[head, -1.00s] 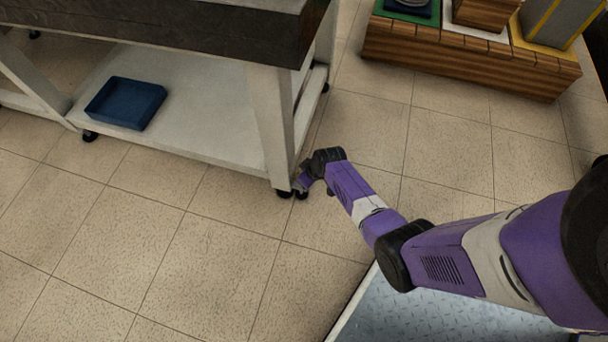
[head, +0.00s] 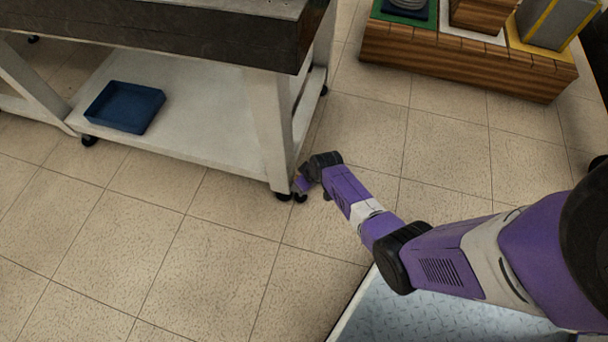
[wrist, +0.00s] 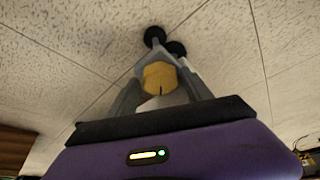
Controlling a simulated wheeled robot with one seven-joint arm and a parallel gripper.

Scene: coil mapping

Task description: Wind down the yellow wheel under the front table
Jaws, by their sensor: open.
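The front table has a dark top (head: 160,38) and white legs; its near right leg (head: 268,125) stands on black casters (head: 284,196). My gripper (wrist: 160,74) is low at the foot of that leg; in the head view its fingers are mostly hidden by the leg and my wrist. In the wrist view the yellow wheel (wrist: 158,78) sits between my two grey fingers, one on each side. The fingers are open; whether either touches the wheel I cannot tell. Two black casters (wrist: 154,37) show just beyond the fingertips. The yellow wheel is not visible in the head view.
A blue tray (head: 124,107) lies on the table's white lower shelf (head: 195,125). A wooden stand (head: 455,65) with coloured pads and objects is at the upper right. The tiled floor (head: 150,250) in front of the table is clear.

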